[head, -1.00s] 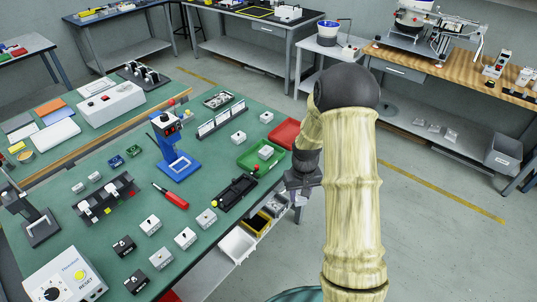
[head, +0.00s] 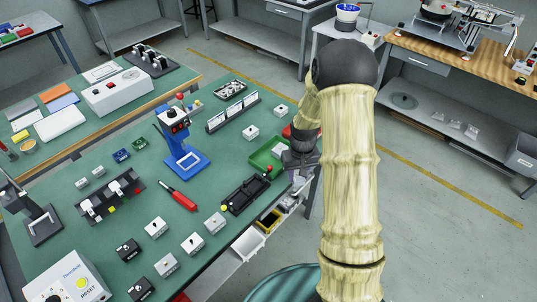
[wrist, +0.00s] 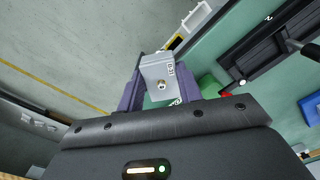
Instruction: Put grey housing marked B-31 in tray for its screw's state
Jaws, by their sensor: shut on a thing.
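My gripper (wrist: 158,95) is shut on a light grey housing (wrist: 154,68) marked B-31, seen in the wrist view between the two fingers. A small brassy screw (wrist: 161,85) shows on its face; I cannot tell how far it is driven in. In the head view my gripper (head: 299,162) hangs at the right edge of the green table, beside the green tray (head: 257,160). A light housing (head: 277,152) appears to lie in that tray. The red tray (head: 288,132) lies just behind, mostly hidden by my arm.
The green table (head: 215,170) carries several other housings (head: 193,244), a blue screwdriver stand (head: 185,160), a black fixture (head: 245,194) and a red-handled driver (head: 182,200). A white bin (head: 248,245) and a yellow-lined bin (head: 268,221) sit along its near right edge. The floor to the right is open.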

